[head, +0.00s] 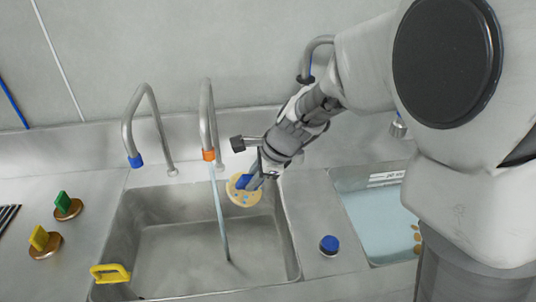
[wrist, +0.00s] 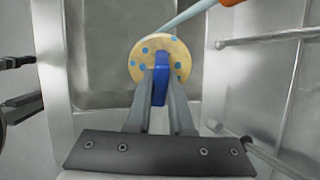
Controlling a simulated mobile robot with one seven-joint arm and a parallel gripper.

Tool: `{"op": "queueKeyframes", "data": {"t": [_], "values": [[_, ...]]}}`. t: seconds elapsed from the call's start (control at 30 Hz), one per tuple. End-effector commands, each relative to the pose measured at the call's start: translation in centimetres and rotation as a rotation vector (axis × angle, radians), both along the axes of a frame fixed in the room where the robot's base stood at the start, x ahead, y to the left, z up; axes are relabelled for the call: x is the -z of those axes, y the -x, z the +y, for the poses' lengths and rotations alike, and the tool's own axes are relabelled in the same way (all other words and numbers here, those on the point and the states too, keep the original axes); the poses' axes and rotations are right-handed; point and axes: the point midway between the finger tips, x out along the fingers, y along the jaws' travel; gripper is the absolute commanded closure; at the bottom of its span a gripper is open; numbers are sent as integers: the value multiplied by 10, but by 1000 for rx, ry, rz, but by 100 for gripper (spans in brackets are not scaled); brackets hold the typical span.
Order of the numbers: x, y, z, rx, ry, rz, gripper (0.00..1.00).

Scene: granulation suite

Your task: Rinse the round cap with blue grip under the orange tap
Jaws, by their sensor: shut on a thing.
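The round cap (head: 244,193) is a pale yellow disc with blue spots and a blue grip (wrist: 161,80). My gripper (head: 256,178) is shut on the blue grip and holds the cap over the right back part of the sink. The gripper also shows in the wrist view (wrist: 160,97), with the cap's spotted face (wrist: 178,58) beyond the fingers. The orange tap (head: 208,155) is just left of the cap, and a water stream (head: 220,212) runs from it into the sink. In the head view the stream passes left of the cap; whether it touches the rim is unclear.
The steel sink (head: 150,285) has a yellow handle (head: 110,273) at its front left. A blue-tipped tap (head: 135,160) stands left of the orange one. Green-grip (head: 66,207) and yellow-grip (head: 43,242) caps, a blue-topped knob (head: 329,245) and a liquid-filled basin (head: 375,222) flank the sink.

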Motion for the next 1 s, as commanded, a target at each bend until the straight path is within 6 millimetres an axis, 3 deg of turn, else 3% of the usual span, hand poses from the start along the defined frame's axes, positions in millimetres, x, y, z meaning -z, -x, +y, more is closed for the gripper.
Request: {"op": "queueKeyframes", "data": {"t": [0.6,1.0], "values": [[9,-27,50,0,-1,-1,100],[12,-30,57,1,-2,-1,100]]}}
